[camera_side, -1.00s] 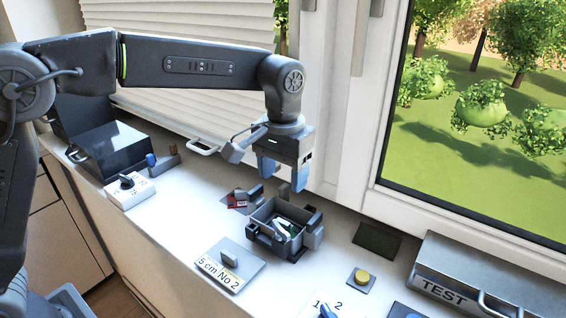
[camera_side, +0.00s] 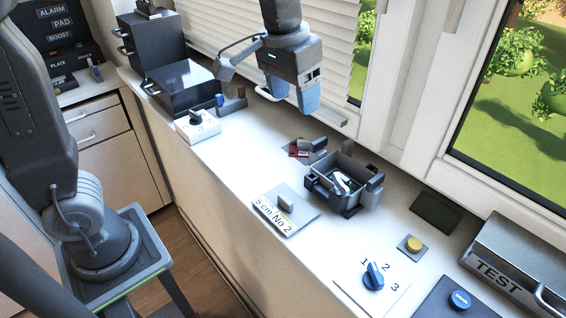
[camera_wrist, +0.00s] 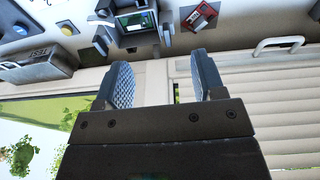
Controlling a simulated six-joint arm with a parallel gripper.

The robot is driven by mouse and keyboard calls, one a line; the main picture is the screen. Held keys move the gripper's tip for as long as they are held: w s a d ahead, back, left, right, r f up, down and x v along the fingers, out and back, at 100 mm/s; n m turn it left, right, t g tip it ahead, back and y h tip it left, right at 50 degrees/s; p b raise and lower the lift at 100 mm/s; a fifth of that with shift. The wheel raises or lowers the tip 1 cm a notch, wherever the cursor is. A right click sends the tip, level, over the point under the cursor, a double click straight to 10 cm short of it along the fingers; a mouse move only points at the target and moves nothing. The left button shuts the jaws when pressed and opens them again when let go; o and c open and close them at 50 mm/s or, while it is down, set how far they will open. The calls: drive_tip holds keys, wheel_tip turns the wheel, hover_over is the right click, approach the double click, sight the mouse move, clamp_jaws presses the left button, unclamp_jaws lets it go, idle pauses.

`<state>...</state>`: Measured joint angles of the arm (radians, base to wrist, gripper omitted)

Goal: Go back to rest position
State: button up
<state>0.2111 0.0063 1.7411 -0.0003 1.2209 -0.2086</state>
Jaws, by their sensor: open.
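My gripper (camera_side: 308,100) hangs in the air above the white sill, near the window blind. Its two blue fingers point down, apart, with nothing between them. In the wrist view my gripper (camera_wrist: 165,85) also shows two separate, empty fingers with ridged pads. A small grey bin (camera_side: 343,188) stands on the sill below and to the right of the gripper, with a white and green item inside. The bin also shows at the top of the wrist view (camera_wrist: 136,22).
A red item (camera_side: 298,150) lies beside the bin. Nearby are a "5 cm No 2" plate (camera_side: 272,212), a blue 1-2-3 dial (camera_side: 374,276), a yellow button (camera_side: 413,243) and a grey TEST case (camera_side: 520,262). A black box (camera_side: 186,82) stands at left. Air around the gripper is free.

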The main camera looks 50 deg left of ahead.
drive_tip(key=s+a+f+t, duration=0.1)
drive_tip(key=s+a, duration=0.3)
drive_tip(key=s, duration=0.4)
drive_tip(key=s+a+f+t, duration=0.2)
drive_tip(key=s+a+f, duration=0.2)
drive_tip(key=s, duration=0.3)
drive_tip(key=shift+s+t, duration=0.3)
drive_tip(key=shift+s, duration=0.1)
